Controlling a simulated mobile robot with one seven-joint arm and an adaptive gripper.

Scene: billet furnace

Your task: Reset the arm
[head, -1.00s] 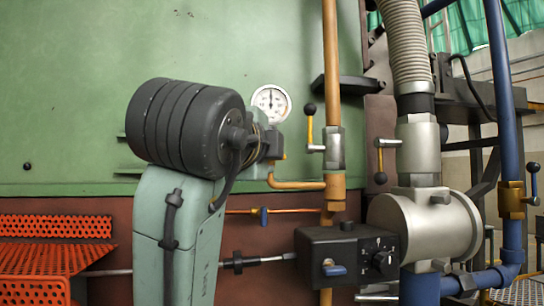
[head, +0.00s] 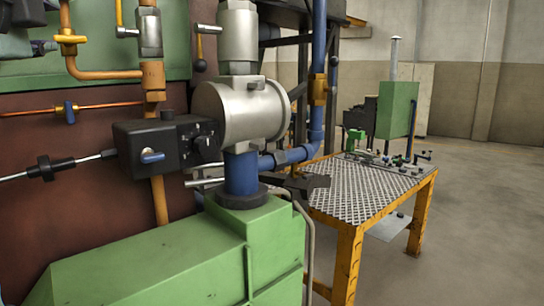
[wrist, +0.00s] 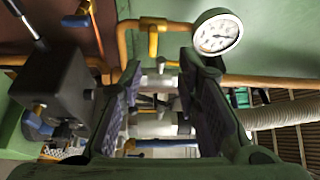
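My gripper (wrist: 160,70) shows in the wrist view with its two dark padded fingers apart and nothing between them. Beyond the fingers are silver and yellow pipe fittings, with clear space in front. The round pressure gauge (wrist: 217,33) is at the upper right, near the right finger. The black control box (wrist: 58,95) is to the left of the left finger. In the head view, I do not see my gripper; only a cropped dark and teal part, likely of my arm, shows at the upper left corner.
The control box (head: 165,143) and silver valve body (head: 240,110) stand in the head view above a green housing (head: 180,262). A yellow-framed table with a mesh top (head: 365,188) carries small parts at right. Open floor (head: 475,215) lies right of it.

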